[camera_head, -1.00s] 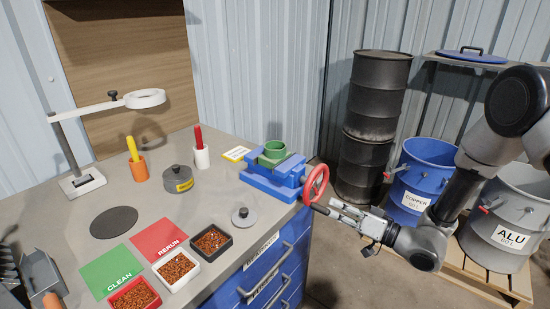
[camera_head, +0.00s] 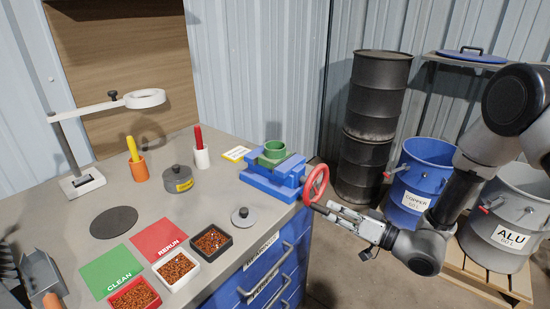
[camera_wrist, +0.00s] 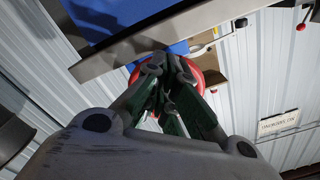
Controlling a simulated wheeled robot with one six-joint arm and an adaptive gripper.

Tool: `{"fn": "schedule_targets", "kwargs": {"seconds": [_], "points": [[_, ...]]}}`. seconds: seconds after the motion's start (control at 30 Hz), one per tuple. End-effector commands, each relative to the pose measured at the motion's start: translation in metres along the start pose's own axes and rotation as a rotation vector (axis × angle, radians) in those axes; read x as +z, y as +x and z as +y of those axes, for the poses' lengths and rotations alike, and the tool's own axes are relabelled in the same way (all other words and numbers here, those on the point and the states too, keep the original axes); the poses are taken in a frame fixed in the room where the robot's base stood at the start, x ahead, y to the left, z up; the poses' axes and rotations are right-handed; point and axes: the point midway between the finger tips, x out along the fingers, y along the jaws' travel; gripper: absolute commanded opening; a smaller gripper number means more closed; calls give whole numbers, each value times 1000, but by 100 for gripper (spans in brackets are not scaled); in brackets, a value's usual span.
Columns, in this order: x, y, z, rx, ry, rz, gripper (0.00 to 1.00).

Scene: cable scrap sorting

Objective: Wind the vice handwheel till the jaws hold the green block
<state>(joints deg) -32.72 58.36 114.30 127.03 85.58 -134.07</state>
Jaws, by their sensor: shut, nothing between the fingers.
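The blue vice (camera_head: 262,183) stands at the right rear corner of the bench in the head view. The red handwheel (camera_head: 316,184) is on the vice's right side, past the bench edge. My gripper (camera_head: 314,206) is shut, with its fingertips at the wheel's lower rim. In the wrist view my shut gripper (camera_wrist: 168,62) covers the middle of the red handwheel (camera_wrist: 208,77); contact is unclear there.
A black tray (camera_head: 231,246) of granules and a grey lidded pot (camera_head: 177,179) stand on the bench (camera_head: 205,200). Black drums (camera_head: 365,165) stand behind the wheel. The blue copper bin (camera_head: 421,180) and grey alu bin (camera_head: 503,225) stand right, beneath my arm.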

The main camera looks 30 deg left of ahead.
Motion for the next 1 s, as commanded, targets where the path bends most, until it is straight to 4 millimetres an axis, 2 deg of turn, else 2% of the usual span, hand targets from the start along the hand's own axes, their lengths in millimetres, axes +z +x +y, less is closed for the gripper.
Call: {"fn": "schedule_targets", "kwargs": {"seconds": [0.13, 0.63, 1.0], "points": [[6, 0, -16, -1, 2, -3, 0], [8, -2, -2, 0, 1, -1, 0], [6, -48, -2, 2, 2, 1, 0]]}}
